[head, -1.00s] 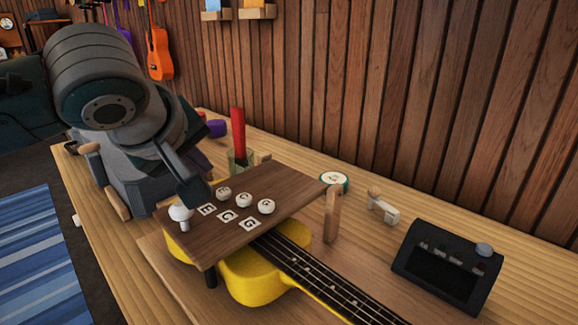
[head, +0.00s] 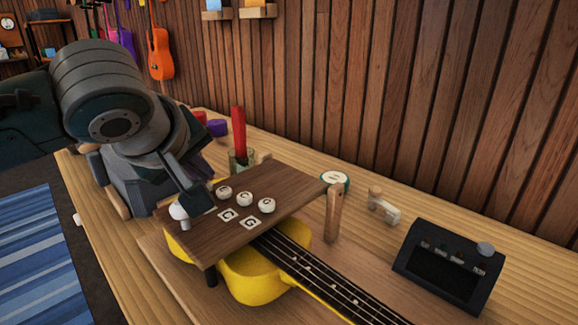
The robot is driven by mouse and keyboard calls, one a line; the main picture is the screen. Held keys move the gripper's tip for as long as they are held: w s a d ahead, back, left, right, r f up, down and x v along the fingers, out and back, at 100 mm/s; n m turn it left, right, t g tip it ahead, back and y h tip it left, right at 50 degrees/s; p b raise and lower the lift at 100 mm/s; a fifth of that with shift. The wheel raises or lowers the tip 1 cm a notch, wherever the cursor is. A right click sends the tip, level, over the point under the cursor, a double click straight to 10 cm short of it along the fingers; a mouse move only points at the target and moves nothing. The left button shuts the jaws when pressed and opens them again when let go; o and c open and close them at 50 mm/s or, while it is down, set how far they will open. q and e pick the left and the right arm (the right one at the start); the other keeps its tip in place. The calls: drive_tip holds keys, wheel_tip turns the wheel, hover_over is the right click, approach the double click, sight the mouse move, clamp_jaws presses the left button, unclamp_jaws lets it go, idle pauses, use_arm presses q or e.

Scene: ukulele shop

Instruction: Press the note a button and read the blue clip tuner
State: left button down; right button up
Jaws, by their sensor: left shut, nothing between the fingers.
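A brown wooden board (head: 270,180) stands over a yellow ukulele (head: 255,275) and carries white round buttons. One button (head: 224,193) is near the board's middle, with another (head: 245,198) and a third (head: 266,205) to its right. A taller white knob (head: 179,213) is at the board's left end. Letter tiles C and G lie in front; I see no clear A. My left gripper (head: 197,204) is shut and empty, its tip low over the board just right of the white knob; contact cannot be told. No blue clip tuner is recognisable. My right gripper is out of view.
A dark box with a screen (head: 447,270) stands on the bench at right. A red upright object in a glass (head: 240,145), a round green-rimmed disc (head: 335,179) and a small pale clip-like piece (head: 383,207) stand behind. The wood-panelled wall closes the back.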

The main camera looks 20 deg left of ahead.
use_arm(q)
drive_tip(key=shift+f, duration=0.35)
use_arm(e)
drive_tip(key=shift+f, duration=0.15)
use_arm(q)
drive_tip(key=shift+r, duration=0.1)
idle(0.3)
drive_tip(key=shift+r+p, duration=0.9)
drive_tip(key=shift+p, duration=0.2)
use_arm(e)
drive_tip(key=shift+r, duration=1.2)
use_arm(q)
wheel_tip(320, 180, up, 5)
drive_tip(key=p, duration=0.5)
drive_tip(key=shift+p, duration=0.3)
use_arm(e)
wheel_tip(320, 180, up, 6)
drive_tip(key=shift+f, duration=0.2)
